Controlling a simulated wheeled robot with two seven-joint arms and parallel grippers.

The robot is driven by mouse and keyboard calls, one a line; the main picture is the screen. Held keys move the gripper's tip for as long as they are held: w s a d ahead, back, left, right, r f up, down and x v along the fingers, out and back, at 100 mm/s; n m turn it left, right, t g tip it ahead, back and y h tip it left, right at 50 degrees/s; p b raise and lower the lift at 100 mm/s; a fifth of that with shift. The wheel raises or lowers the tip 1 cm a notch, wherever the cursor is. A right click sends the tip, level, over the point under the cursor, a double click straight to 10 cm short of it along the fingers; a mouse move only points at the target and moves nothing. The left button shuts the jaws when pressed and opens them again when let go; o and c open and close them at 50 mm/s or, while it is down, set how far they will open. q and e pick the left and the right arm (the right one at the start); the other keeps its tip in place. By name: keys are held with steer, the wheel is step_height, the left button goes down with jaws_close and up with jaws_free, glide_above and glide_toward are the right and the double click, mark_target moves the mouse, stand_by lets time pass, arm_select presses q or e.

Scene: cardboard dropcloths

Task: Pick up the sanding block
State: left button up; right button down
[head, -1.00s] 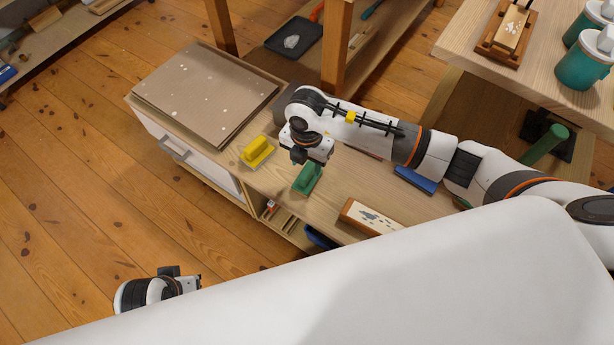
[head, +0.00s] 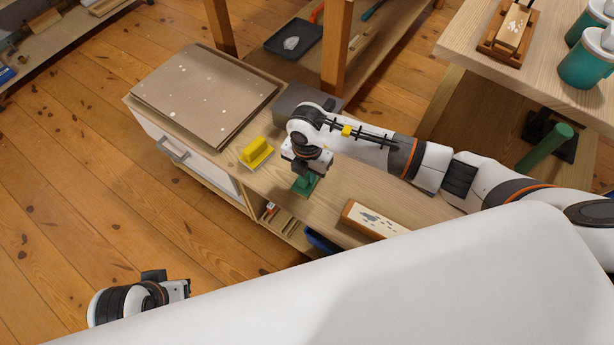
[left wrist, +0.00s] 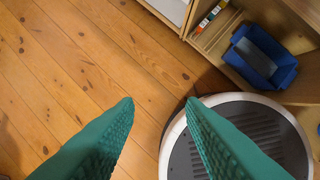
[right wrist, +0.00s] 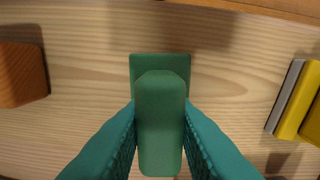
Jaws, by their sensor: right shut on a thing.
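A green sanding block (head: 304,186) with an upright handle is at the workbench top, below my right gripper (head: 305,172) in the head view. In the right wrist view the green block (right wrist: 160,110) stands between the teal fingers of my right gripper (right wrist: 160,112), which are shut on its handle. Its flat base shows beyond the handle; whether it touches the wood I cannot tell. A yellow block with a grey pad (head: 257,152) sits to the left, apart, and shows at the right edge of the right wrist view (right wrist: 303,100). My left gripper (left wrist: 160,102) is open and empty above the floor.
A speckled cardboard sheet (head: 205,95) covers the bench's far left end. A wooden tray with a speckled white face (head: 372,218) lies right of the green block. A grey box (head: 298,98) stands behind my right arm. A blue bin (left wrist: 262,60) is in the shelf below.

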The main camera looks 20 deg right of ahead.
steer(key=shift+r, duration=0.1)
